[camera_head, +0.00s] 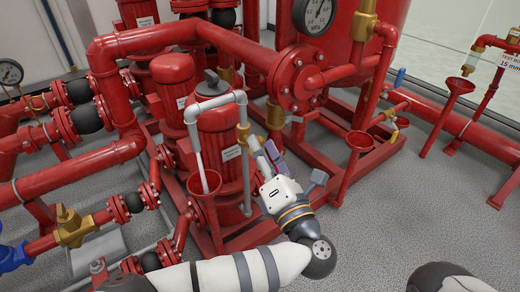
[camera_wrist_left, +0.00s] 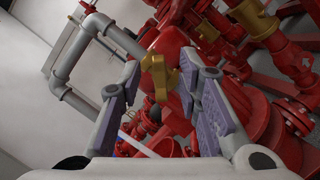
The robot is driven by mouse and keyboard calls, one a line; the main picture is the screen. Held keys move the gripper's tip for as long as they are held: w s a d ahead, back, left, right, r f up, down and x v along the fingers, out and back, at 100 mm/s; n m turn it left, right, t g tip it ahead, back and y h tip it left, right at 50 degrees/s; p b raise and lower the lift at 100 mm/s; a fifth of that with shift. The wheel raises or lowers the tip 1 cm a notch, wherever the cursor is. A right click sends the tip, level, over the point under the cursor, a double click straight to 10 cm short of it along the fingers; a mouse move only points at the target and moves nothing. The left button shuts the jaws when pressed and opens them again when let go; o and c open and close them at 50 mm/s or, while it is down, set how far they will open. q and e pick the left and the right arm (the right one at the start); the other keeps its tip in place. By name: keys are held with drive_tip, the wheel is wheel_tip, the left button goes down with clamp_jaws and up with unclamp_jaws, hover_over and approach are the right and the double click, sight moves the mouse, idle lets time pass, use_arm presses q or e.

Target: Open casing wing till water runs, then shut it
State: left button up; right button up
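A small brass valve (camera_head: 243,132) sits on the thin grey pipe beside a red pump casing (camera_head: 219,135). In the left wrist view the brass valve (camera_wrist_left: 159,76) shows between and beyond the fingertips. My left gripper (camera_head: 264,152) is just right of and below it in the head view. Its fingers (camera_wrist_left: 158,82) are apart, with no clear contact on the brass; the exact gap is hard to judge. A pale straight streak (camera_head: 199,160), looking like water, runs from the grey pipe's end into a red funnel (camera_head: 204,184). My right gripper is out of view.
A red flange (camera_head: 297,78) with a gauge above stands right of the valve. Another funnel (camera_head: 357,141) stands farther right. Red pipes and pumps crowd the left. Grey floor (camera_head: 410,215) at the right is clear.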

use_arm(q)
clamp_jaws()
drive_tip(key=m+h+p, duration=0.1)
drive_tip(key=m+p, duration=0.2)
drive_tip(key=shift+m, duration=0.4)
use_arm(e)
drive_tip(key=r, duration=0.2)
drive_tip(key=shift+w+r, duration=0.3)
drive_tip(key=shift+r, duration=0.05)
use_arm(q)
drive_tip(key=shift+r+g, duration=0.1)
drive_tip(key=shift+g, duration=0.2)
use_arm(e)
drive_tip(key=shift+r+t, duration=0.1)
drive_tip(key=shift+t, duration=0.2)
